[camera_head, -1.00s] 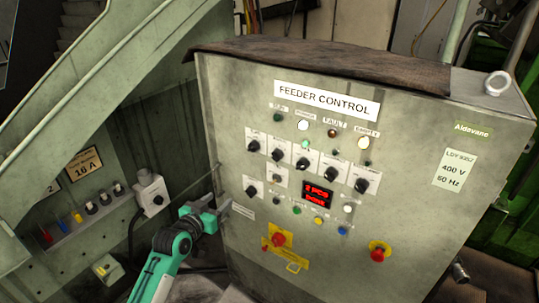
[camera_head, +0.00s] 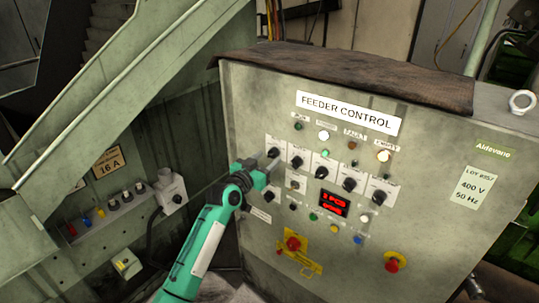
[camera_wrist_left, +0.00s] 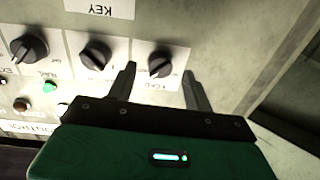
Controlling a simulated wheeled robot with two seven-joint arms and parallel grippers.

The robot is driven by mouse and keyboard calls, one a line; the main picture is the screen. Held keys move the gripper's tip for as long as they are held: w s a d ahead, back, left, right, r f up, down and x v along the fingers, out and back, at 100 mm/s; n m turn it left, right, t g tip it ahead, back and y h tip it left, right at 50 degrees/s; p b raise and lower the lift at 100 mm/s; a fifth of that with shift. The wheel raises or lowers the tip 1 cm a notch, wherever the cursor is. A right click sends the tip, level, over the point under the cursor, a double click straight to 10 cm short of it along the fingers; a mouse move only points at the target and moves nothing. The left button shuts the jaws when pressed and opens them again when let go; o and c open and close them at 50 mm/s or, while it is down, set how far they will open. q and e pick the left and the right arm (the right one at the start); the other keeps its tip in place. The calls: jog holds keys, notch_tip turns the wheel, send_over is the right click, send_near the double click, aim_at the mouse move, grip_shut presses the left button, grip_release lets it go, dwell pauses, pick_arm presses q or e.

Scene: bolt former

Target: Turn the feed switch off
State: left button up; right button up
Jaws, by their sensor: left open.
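The feeder control panel (camera_head: 300,130) carries an upper row of black rotary switches on white plates. The leftmost switch (camera_head: 272,152) has my left gripper (camera_head: 266,161) right in front of it, coming from the lower left. In the left wrist view, which shows the panel upside down, this switch (camera_wrist_left: 160,65) lies between the two open fingers of my left gripper (camera_wrist_left: 159,70). Its plate's small label looks like FEED but is only partly readable. Contact between fingers and knob cannot be told. My right gripper is not in view.
The neighbouring switch (camera_wrist_left: 95,54) sits close beside one finger. A KEY plate (camera_wrist_left: 100,8) is near. A red stop button (camera_head: 293,244) on yellow and another (camera_head: 392,262) are lower on the panel. A grey socket box (camera_head: 170,190) stands left of my arm.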

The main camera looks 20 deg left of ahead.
pick_arm(q)
jog(key=shift+x, duration=1.15)
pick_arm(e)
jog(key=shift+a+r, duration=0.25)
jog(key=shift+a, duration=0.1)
pick_arm(q)
jog(key=shift+c, duration=0.4)
jog(key=c, duration=0.9)
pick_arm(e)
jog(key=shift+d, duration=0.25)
pick_arm(q)
jog(key=shift+n+p, duration=0.3)
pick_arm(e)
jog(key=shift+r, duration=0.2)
pick_arm(q)
jog(key=n+p, duration=0.1)
jog(key=n, duration=0.1)
jog(key=shift+r+n, duration=0.1)
jog(key=shift+n, duration=0.3)
jog(key=n+p, duration=0.2)
jog(key=n, duration=0.3)
jog(key=shift+g, duration=0.3)
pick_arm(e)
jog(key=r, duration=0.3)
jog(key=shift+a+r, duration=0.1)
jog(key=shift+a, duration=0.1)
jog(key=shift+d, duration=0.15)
